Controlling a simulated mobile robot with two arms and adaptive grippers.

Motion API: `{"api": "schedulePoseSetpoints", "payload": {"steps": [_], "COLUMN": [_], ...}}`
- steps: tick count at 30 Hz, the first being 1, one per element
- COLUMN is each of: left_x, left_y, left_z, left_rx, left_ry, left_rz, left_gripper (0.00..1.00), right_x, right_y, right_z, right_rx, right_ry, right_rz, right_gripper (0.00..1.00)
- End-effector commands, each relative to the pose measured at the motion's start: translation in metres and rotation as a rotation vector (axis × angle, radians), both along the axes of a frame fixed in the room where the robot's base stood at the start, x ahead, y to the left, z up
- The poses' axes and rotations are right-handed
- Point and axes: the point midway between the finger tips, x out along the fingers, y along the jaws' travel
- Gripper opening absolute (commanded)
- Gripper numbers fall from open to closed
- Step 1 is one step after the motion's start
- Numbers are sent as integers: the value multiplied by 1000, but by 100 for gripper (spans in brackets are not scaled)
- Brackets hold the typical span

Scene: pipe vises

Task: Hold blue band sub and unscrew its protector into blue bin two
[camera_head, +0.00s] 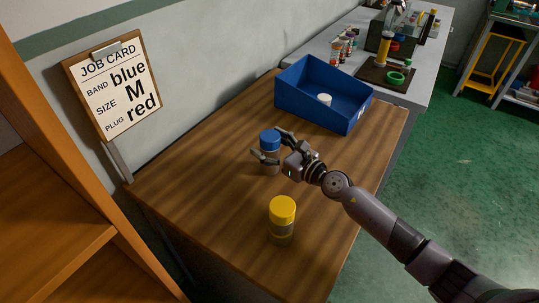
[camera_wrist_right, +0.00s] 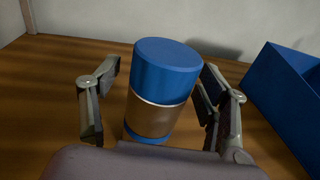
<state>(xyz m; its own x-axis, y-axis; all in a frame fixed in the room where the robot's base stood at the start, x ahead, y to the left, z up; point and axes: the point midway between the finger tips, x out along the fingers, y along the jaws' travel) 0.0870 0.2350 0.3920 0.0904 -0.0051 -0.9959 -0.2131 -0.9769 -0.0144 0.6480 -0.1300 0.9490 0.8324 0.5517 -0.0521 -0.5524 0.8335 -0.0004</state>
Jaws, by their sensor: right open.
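The blue band sub (camera_head: 268,166) stands upright on the wooden table, a metal cylinder with a blue protector (camera_head: 270,139) on top. The right wrist view shows its metal body (camera_wrist_right: 155,118), a blue band at its foot and the blue protector (camera_wrist_right: 167,70). My right gripper (camera_head: 266,146) is open, with one finger on each side of the sub, and gaps show between fingers and sub in the wrist view. A blue bin (camera_head: 296,97) stands behind it on the same table, holding a white piece (camera_head: 324,99). My left gripper is not in view.
A yellow-capped cylinder (camera_head: 281,222) stands near the table's front edge. A job card (camera_head: 110,82) reading blue, M, red stands at the left. A grey bench (camera_head: 400,95) with small parts is behind. Bare wooden tabletop (camera_head: 200,185) lies left of the sub.

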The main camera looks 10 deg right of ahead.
Motion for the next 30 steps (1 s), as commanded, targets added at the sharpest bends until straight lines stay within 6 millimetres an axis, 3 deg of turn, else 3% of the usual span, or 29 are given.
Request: {"api": "schedulePoseSetpoints", "payload": {"steps": [5, 30], "left_x": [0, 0], "left_y": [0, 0], "left_z": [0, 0], "left_rx": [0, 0], "left_ry": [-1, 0], "left_rz": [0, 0], "left_gripper": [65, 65], "right_x": [0, 0], "right_y": [0, 0], "right_z": [0, 0], "right_rx": [0, 1], "right_ry": [0, 1], "right_rz": [0, 0], "right_gripper": [69, 13]}}
